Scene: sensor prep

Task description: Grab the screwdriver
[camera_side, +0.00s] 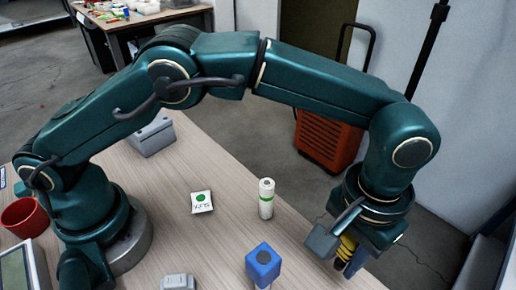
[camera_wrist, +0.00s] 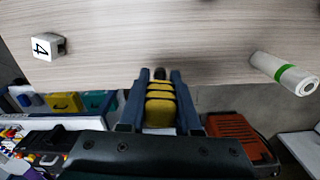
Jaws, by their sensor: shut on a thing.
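The screwdriver has a yellow handle with black bands; it shows in the wrist view (camera_wrist: 160,104) between my fingers, its dark end pointing toward the table. In the side view the yellow handle (camera_side: 346,250) shows only in part, beside my blue-grey fingers. My gripper (camera_side: 338,257) is shut on the handle, near the table's right edge. It also shows in the wrist view (camera_wrist: 157,82), with one finger on each side of the handle. The rest of the screwdriver is hidden; I cannot tell whether it touches the table.
A white cylinder with a green band (camera_side: 266,200) stands on the wooden table (camera_side: 225,240). An orange-red cart (camera_side: 328,143) stands beyond the table.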

